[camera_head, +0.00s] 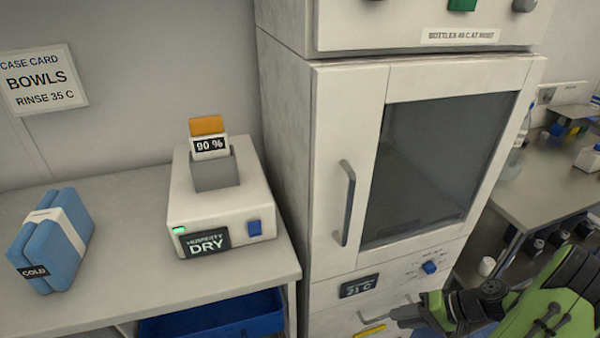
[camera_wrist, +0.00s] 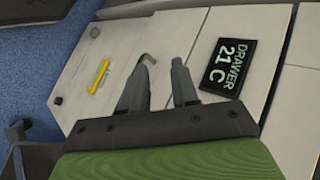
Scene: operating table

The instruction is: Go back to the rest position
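My arm, green and black, comes in at the lower right of the head view. My gripper (camera_head: 398,315) is in front of the lower drawer area of the white cabinet (camera_head: 285,130). In the wrist view my gripper (camera_wrist: 162,78) has its two grey fingers apart, with only the pale drawer front (camera_wrist: 195,35) showing between them. A grey drawer handle (camera_wrist: 149,59) shows just beyond the left finger, partly hidden by it; whether they touch I cannot tell. The display (camera_wrist: 229,66) reads "DRAWER 21 C".
The cabinet's glass door (camera_head: 430,160) looks closed, with a protruding handle (camera_head: 346,205). On the left counter (camera_head: 130,220) stand a humidity device (camera_head: 215,200) reading "DRY" and a blue "COLD" pack (camera_head: 50,240). A blue bin (camera_head: 215,318) is below. A bench (camera_head: 560,175) stands at right.

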